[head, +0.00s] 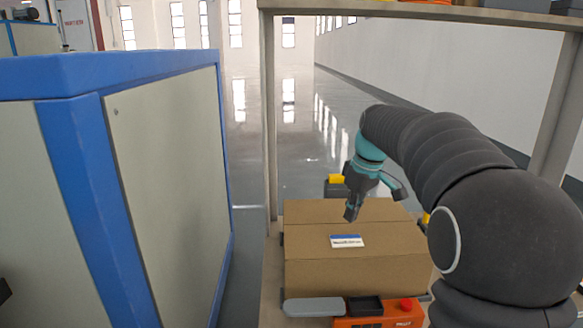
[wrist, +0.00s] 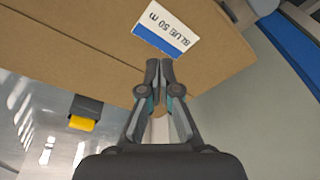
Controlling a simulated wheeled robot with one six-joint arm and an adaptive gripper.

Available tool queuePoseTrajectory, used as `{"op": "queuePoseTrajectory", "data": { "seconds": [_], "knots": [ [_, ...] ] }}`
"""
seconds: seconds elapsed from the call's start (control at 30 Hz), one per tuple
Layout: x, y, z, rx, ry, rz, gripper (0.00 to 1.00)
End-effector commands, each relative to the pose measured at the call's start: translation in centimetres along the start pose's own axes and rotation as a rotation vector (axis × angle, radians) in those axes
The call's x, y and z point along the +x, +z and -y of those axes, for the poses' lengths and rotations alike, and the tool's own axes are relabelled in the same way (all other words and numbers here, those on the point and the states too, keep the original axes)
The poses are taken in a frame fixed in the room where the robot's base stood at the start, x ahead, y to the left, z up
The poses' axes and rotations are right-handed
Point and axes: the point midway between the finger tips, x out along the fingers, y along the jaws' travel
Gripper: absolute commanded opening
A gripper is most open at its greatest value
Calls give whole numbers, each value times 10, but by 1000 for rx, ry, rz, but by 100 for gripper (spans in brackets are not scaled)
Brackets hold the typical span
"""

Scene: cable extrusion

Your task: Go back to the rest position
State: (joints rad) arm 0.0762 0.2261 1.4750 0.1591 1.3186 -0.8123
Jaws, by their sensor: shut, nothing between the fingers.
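My gripper (head: 352,212) is shut and empty, pointing down above the cardboard box (head: 310,272) in the head view. In the wrist view my gripper (wrist: 160,64) has its fingertips together, just beside the label (wrist: 166,30) on the box (wrist: 75,45). The label reads "BLUE 50 m" and has a blue stripe; it also shows on the box top in the head view (head: 347,241). I cannot tell the exact gap between the fingertips and the box. My dark, sleeved arm reaches in from the right.
A large blue-framed cabinet (head: 165,170) stands at the left. A shelf frame (head: 269,120) surrounds the box, with a top board (head: 440,12) above. An orange device with a red button (head: 405,304) sits at the box's front. Open floor (head: 300,110) lies behind.

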Motion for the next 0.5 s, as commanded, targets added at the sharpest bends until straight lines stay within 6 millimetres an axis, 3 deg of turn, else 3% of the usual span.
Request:
{"op": "queuePoseTrajectory", "data": {
  "seconds": [0.13, 0.5],
  "knots": [
    [21, 24, 12, 190, 22, 16, 0],
    [26, 108, 82, 564, 125, -35, 0]
  ]
}}
